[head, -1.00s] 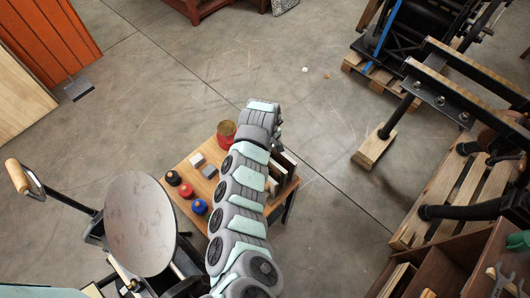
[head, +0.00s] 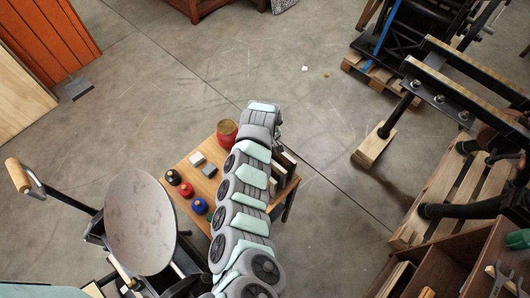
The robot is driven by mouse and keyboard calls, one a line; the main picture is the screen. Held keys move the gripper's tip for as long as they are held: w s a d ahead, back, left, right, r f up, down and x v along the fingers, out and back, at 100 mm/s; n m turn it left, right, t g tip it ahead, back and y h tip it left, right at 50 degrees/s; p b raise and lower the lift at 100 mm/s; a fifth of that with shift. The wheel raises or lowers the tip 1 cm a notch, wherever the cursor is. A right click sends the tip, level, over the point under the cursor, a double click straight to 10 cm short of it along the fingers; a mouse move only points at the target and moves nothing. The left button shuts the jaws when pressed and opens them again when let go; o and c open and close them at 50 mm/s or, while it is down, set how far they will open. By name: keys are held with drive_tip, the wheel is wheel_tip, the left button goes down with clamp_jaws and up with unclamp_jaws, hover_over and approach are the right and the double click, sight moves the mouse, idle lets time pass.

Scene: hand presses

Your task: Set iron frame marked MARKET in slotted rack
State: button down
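A small wooden table (head: 181,171) stands under my arm. At its right side, upright pale and dark slats (head: 284,160) stick out past my arm; they look like the slotted rack or pieces standing in it, and my arm covers part of them. I cannot make out an iron frame marked MARKET or any lettering. My arm reaches up over the table and its wrist bends down at the far end, near the slats. The gripper's fingers are hidden behind the wrist, so what they hold does not show.
On the table are a red-gold tin (head: 227,132), grey blocks (head: 203,164) and several ink pots, among them a blue one (head: 199,206). A press with a round disc (head: 140,224) stands at the left. Pallets and a wooden shelf unit (head: 440,268) are at the right.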

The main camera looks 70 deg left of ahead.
drive_tip(key=shift+w+f, duration=0.1)
drive_tip(key=shift+f, duration=0.1)
idle(0.4)
drive_tip(key=c, duration=1.7)
unclamp_jaws()
drive_tip(key=o, duration=0.4)
drive_tip(key=shift+o, duration=0.3)
drive_tip(key=shift+r, duration=0.15)
drive_tip(key=shift+r+p, duration=2.2)
drive_tip(key=shift+p, duration=0.35)
